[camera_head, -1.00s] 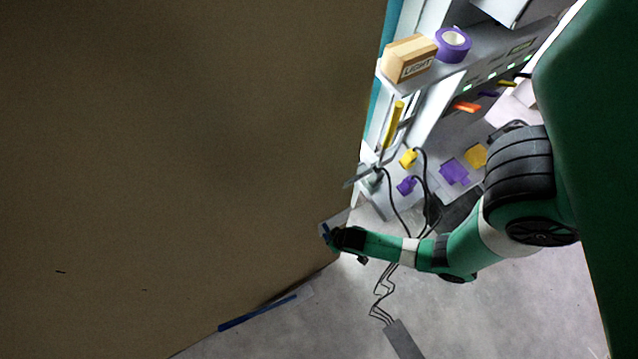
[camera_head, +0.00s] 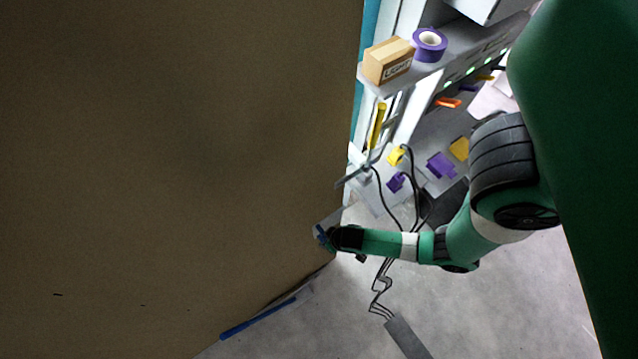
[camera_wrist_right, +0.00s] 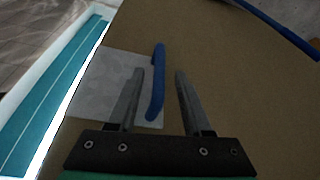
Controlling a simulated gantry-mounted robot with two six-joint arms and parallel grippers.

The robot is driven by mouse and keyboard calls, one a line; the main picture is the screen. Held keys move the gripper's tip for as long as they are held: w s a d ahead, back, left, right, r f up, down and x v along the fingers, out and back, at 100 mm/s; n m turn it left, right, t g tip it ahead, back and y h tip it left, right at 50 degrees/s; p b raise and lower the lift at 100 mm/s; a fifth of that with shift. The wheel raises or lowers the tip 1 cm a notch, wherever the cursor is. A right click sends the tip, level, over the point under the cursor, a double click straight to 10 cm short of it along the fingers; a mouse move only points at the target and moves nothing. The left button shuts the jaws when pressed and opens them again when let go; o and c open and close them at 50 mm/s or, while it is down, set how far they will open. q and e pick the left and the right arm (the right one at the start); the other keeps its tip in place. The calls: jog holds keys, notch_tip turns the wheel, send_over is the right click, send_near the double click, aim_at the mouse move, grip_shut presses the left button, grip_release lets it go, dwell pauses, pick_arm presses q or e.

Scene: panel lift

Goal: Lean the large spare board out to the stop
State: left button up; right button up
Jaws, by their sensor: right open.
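The large brown board (camera_head: 160,180) fills the left of the head view. A blue handle (camera_wrist_right: 158,95) sits on a pale plate (camera_wrist_right: 98,85) near the board's edge in the right wrist view. My right gripper (camera_head: 325,238) is at the board's lower right edge, by this handle. In the right wrist view its two fingers stand apart, with the handle showing between them, closer to the left finger. I cannot tell how deep the handle lies between them. A second blue handle (camera_head: 260,318) is at the board's bottom edge. My left gripper is out of view.
Right of the board is a shelf (camera_head: 460,50) with a cardboard box (camera_head: 388,62) and a purple tape roll (camera_head: 430,44). Below are yellow and purple plugs with black cables (camera_head: 383,200) hanging near my right arm. Grey floor (camera_head: 500,310) is open at lower right.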

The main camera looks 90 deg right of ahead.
jog(key=p+v, duration=0.5)
jog(key=v, duration=0.3)
jog(key=shift+r, duration=0.25)
